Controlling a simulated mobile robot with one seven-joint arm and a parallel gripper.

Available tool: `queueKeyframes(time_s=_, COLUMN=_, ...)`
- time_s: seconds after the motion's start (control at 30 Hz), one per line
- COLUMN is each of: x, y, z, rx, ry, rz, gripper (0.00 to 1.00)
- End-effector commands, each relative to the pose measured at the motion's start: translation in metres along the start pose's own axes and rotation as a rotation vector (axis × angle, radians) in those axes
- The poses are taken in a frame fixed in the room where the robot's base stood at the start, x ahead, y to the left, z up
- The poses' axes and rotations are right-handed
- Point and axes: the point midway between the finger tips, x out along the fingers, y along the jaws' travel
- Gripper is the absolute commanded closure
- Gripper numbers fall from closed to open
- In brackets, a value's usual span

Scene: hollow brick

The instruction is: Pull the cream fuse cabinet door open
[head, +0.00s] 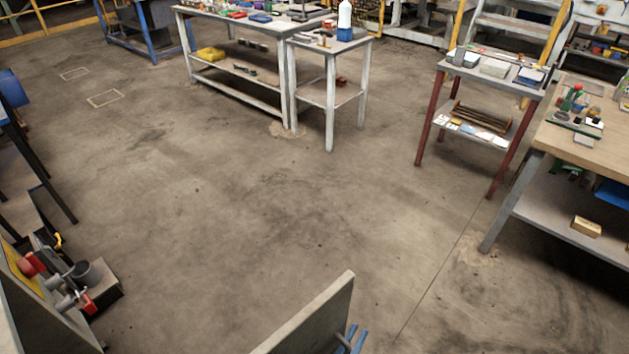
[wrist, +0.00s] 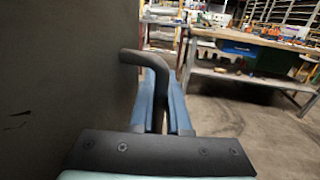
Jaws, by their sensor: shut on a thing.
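The cream fuse cabinet door (head: 312,318) rises from the bottom edge of the head view as a slanted grey-beige panel. In the wrist view the door (wrist: 60,80) fills the left side as a dark flat face. A dark bent handle (wrist: 140,57) stands out from it. My gripper (wrist: 163,92) has its two blue fingers shut on the handle, beside the door face. In the head view my gripper (head: 352,338) shows only as blue fingertips right of the door. The rest of the cabinet cannot be made out, so how far the door stands open is unclear.
A panel with red and grey fittings (head: 75,290) is at the lower left. A wooden-topped workbench (head: 590,120) and a red-legged stand (head: 490,75) are at the right. White tables (head: 250,30) stand at the back. The middle floor is clear.

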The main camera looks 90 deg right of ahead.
Motion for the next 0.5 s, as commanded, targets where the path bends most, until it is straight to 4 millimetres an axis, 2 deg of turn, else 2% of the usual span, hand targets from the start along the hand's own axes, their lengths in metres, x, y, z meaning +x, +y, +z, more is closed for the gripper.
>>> queueKeyframes(time_s=0.2, x=-0.002, y=-0.013, z=0.0, rx=-0.001, ry=0.002, rz=0.016, gripper=1.0)
queueKeyframes(time_s=0.5, x=-0.002, y=-0.016, z=-0.001, rx=-0.001, ry=0.002, rz=0.017, gripper=1.0)
